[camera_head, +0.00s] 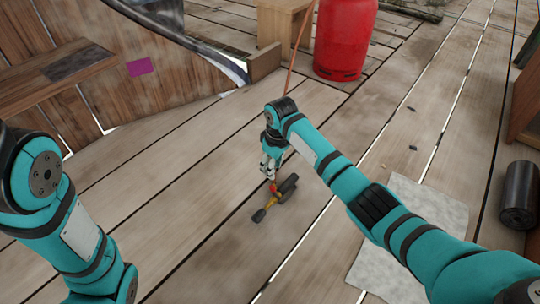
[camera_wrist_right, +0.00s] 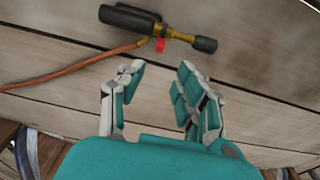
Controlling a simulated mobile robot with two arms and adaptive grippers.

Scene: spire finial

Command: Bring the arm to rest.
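My right gripper (camera_head: 270,162) is over the wooden plank floor near the middle of the head view, pointing down. In the right wrist view its fingers (camera_wrist_right: 155,105) are apart with nothing between them. A torch (camera_head: 273,200) with a black handle, brass body and red knob lies on the planks just below the gripper. In the right wrist view the torch (camera_wrist_right: 165,32) lies beyond the fingertips, apart from them. An orange-brown hose (camera_wrist_right: 75,68) runs from it. My left arm shows at the left of the head view; its gripper is outside the picture.
A red gas cylinder (camera_head: 345,38) stands at the back. A dark roll (camera_head: 519,195) stands at the right. Grey sheets (camera_head: 425,205) lie under my right arm. The planks around the torch are mostly clear.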

